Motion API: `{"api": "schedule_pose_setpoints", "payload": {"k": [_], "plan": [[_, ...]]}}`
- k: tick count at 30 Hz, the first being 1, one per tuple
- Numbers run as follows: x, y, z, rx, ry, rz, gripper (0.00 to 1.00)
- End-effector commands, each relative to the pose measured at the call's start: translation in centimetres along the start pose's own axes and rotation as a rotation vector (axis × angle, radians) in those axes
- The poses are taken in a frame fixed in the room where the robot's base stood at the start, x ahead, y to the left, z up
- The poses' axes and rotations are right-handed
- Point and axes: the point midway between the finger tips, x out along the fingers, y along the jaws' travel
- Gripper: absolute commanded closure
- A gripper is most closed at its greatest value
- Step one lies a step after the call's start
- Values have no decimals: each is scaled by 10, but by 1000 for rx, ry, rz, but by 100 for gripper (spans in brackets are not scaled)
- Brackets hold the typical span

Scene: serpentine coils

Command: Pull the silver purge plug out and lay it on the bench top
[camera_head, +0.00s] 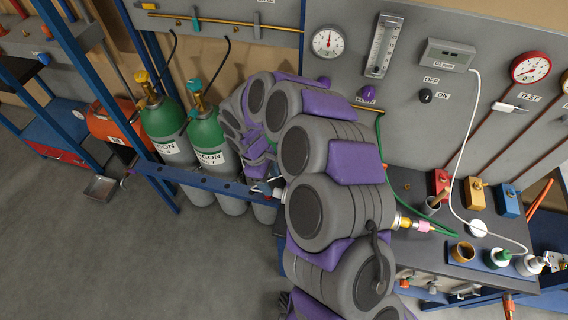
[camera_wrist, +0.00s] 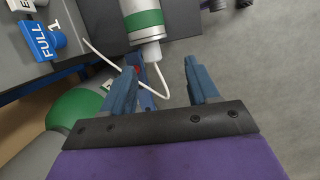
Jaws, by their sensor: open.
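In the wrist view a pale silver cylinder with a green band (camera_wrist: 143,18) hangs down from the top edge. Its narrower silver end (camera_wrist: 147,52), which looks like the purge plug, points toward my gripper. A white cord loops from the left past this end. My gripper (camera_wrist: 160,68) is open, its two blue fingers apart with nothing clearly held between them. The silver end lies just beyond the fingertips, and I see no contact. In the head view my arm covers much of the middle, and I cannot make out the plug there.
Green gas cylinders (camera_head: 165,130) stand behind a blue rail at left. A blue FULL tag (camera_wrist: 40,37) is left of my fingers.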

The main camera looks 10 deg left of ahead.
Motion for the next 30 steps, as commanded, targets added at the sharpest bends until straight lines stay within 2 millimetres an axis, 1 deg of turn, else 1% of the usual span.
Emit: {"api": "schedule_pose_setpoints", "payload": {"k": [1, 6, 11, 13, 23, 30], "plan": [[6, -1, -7, -21, -18, 10, 40], [15, 3, -16, -49, -37, 31, 40], [24, 4, -15, -51, -36, 30, 40], [31, 5, -14, -51, -35, 30, 40], [75, 7, -8, -50, -38, 28, 40], [103, 8, -11, -49, -41, 27, 40]]}}
